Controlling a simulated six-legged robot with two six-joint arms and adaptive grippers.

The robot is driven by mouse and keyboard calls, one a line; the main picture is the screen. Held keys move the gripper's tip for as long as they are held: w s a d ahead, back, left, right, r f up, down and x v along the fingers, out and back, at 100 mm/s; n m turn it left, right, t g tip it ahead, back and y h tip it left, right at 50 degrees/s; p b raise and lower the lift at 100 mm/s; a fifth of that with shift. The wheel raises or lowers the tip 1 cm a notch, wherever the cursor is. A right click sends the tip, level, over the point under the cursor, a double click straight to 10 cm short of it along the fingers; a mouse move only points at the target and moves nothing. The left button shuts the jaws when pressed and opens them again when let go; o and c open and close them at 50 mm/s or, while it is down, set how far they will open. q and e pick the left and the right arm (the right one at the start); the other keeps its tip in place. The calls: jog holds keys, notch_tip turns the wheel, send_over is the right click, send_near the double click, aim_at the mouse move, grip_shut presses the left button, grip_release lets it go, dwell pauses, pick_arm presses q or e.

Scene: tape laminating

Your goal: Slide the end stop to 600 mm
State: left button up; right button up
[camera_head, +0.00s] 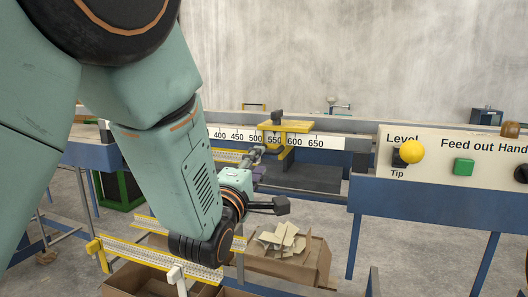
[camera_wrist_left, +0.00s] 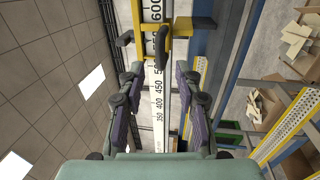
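The end stop (camera_head: 294,126) is a yellow bracket with a dark knob on the scale rail (camera_head: 330,142). In the head view it sits around the 550 mark, left of the 600 mark. In the left wrist view the end stop (camera_wrist_left: 151,50) lies ahead of my fingers, across the scale (camera_wrist_left: 157,100). My left gripper (camera_head: 268,180) is in front of the rail, slightly below and left of the end stop. In the left wrist view my left gripper (camera_wrist_left: 159,72) is open, its fingers wide apart with nothing between them, short of the end stop. My right gripper is not in view.
A control panel (camera_head: 436,182) with a yellow knob and green button stands at the right. Cardboard boxes (camera_head: 318,258) with scraps and a yellow-edged rail (camera_head: 150,258) are below. The rail right of the end stop looks clear up to the panel.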

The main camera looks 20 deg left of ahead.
aim_at(268, 152)
pick_arm(q)
jog(key=w, duration=0.3)
jog(key=w+d, duration=0.1)
jog(key=shift+w+r, duration=0.15)
jog(key=shift+r, duration=0.2)
jog(key=shift+w+p, duration=0.3)
jog(key=shift+w, duration=0.1)
jog(key=shift+w+a+r, duration=0.15)
jog(key=shift+w+a, duration=0.2)
jog(key=shift+w, duration=0.25)
jog(key=shift+w+d, duration=0.1)
jog(key=shift+d, duration=0.2)
jog(key=shift+a, duration=0.25)
jog(key=c, duration=0.6)
jog(key=shift+d, duration=0.1)
grip_shut()
